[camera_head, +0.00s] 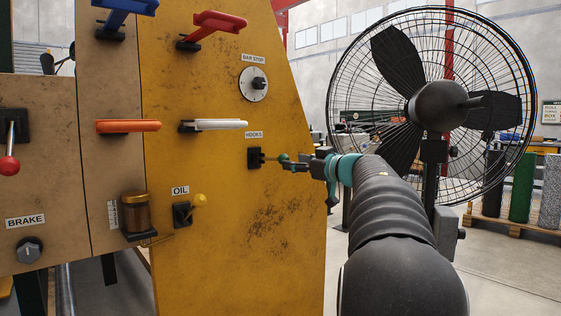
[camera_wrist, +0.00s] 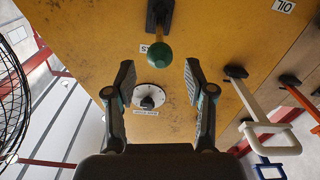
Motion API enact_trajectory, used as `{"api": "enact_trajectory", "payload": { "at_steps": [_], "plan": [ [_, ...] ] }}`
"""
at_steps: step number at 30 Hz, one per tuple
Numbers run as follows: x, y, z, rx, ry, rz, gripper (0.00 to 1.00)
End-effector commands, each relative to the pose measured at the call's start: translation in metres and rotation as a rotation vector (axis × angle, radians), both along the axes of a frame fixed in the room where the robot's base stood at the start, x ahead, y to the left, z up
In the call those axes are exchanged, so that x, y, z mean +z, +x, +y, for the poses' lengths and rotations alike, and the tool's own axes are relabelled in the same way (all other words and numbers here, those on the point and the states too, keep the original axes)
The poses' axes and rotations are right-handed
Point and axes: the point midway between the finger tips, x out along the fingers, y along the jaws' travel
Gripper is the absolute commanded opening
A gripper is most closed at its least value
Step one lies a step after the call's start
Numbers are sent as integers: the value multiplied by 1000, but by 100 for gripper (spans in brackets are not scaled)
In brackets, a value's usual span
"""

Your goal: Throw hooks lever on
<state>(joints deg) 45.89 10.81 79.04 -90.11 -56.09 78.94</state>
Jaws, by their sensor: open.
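In the wrist view my gripper (camera_wrist: 158,72) is open, with one finger on each side. The green knob (camera_wrist: 159,53) lies between and slightly beyond the fingertips, with a gap to both. I see no contact with it.
The yellow panel (camera_head: 230,230) also carries the bar stop dial (camera_head: 254,83), a white handle (camera_head: 220,124), a red handle (camera_head: 222,22) and the yellow-knobbed OIL lever (camera_head: 199,200). A large caged fan (camera_head: 440,100) stands to the right, behind my arm.

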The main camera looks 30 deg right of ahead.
Motion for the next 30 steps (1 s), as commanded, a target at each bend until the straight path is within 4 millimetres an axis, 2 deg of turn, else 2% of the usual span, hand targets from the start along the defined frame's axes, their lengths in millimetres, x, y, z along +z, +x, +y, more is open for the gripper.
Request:
{"api": "enact_trajectory", "payload": {
  "at_steps": [6,12,25,30],
  "plan": [
    [-1,39,8,2,1,0,54],
    [0,62,11,1,1,0,54],
    [0,69,12,-2,0,0,54],
    [0,69,12,-2,1,0,11]
  ]
}}
